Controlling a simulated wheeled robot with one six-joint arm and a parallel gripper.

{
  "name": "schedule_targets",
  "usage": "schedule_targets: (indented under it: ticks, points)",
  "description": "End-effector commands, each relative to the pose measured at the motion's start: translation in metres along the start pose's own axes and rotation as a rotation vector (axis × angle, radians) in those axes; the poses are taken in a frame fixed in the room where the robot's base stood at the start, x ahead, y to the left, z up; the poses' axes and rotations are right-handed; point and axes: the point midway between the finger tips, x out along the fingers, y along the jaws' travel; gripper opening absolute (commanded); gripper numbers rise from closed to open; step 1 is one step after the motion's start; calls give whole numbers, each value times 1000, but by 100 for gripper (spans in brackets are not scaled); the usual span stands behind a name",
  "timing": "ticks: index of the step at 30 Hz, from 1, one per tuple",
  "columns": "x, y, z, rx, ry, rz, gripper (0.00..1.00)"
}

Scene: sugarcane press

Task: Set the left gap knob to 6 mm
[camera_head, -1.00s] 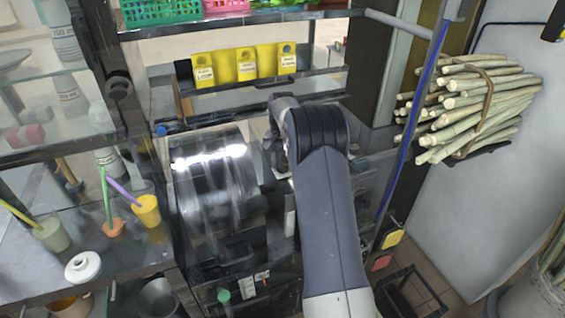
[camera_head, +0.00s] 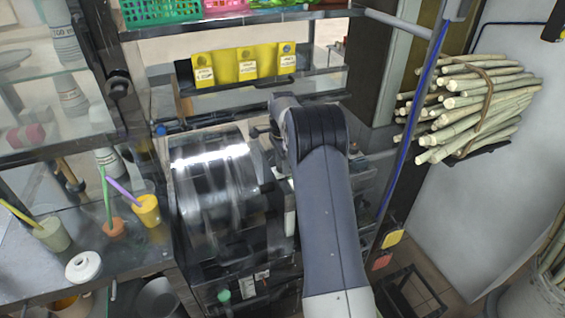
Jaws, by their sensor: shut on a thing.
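The press stands in the middle with its shiny, ribbed roller drum (camera_head: 215,180). A small blue knob (camera_head: 160,130) shows at the drum's upper left corner, apart from my arm. My arm reaches over the press from the lower right, and its wrist bends down just right of the drum. My gripper (camera_head: 277,156) is mostly hidden behind and below the wrist, against the press's right side. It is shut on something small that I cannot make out. No gap scale or millimetre reading is legible.
Yellow labelled blocks (camera_head: 246,66) stand on a shelf behind the press. A bundle of cane (camera_head: 478,108) hangs on the right wall. A blue-edged post (camera_head: 408,130) rises right of my arm.

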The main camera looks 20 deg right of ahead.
Motion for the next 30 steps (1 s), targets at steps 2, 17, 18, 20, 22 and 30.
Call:
schedule_targets:
  ticks: [2,17,18,20,22,30]
  points:
    - [0,0,0,61,0,-1,14]
    - [0,0,0,295,0,-1,14]
    - [0,0,0,301,0,-1,14]
    - [0,0,0,308,0,-2,14]
    - [0,0,0,314,0,-2,14]
    - [0,0,0,317,0,-2,14]
